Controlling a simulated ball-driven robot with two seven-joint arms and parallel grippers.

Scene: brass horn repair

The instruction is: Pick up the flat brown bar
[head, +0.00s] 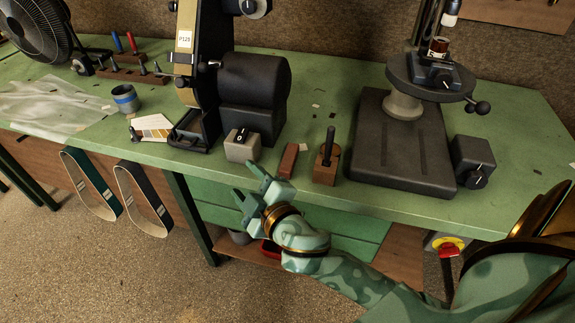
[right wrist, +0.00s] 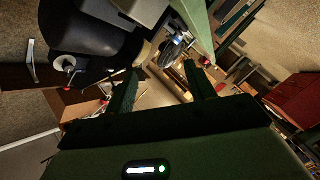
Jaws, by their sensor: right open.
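The flat brown bar (head: 289,160) lies on the green bench top near its front edge, between a small grey switch box and a brown block with a dark upright handle. My right gripper (head: 247,182) is open and empty, in front of the bench edge, left of the bar and apart from it. In the right wrist view its two spread fingers (right wrist: 162,84) have nothing between them; I cannot make out the bar there. My left gripper is in neither view.
The grey switch box (head: 242,146) and the handled block (head: 327,163) flank the bar closely. A belt grinder (head: 252,85) stands behind left, a drill press base (head: 400,145) to the right. Sanding belts (head: 142,200) hang off the bench front.

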